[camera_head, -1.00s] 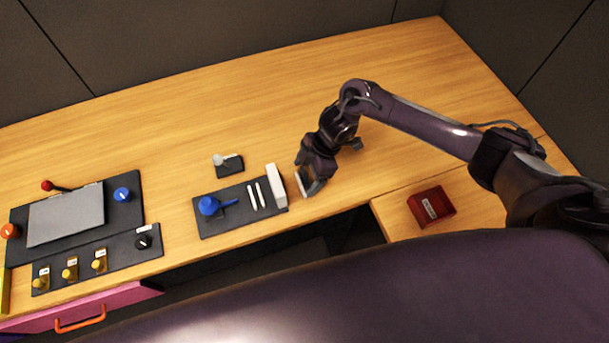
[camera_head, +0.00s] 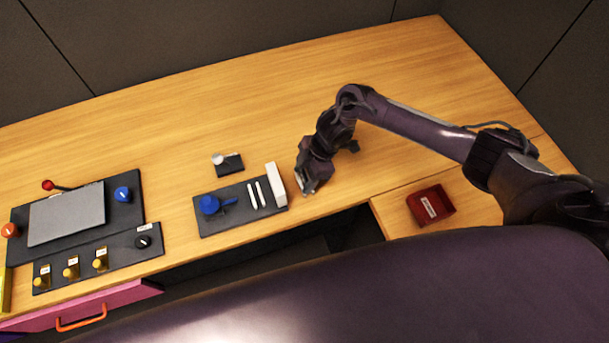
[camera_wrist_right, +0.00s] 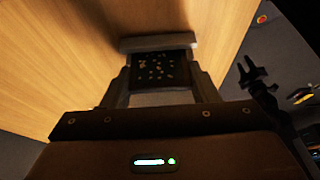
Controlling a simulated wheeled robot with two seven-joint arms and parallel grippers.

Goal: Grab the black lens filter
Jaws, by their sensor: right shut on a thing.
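My right gripper (camera_head: 308,189) is low over the wooden table near its front edge, just right of the white block. It also shows in the right wrist view (camera_wrist_right: 158,44), where its fingers are shut on a thin thing. A dark, speckled piece (camera_wrist_right: 160,69) shows between the finger links. I take the held thing to be the black lens filter, but the fingers mostly hide it and I cannot make out its outline.
A dark panel (camera_head: 229,222) with a blue trackball-like knob (camera_head: 209,204), white strips and a white block (camera_head: 276,184) lies left of the gripper. A red box (camera_head: 431,204) stands at right. Control panels (camera_head: 130,209) are far left. The table behind is clear.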

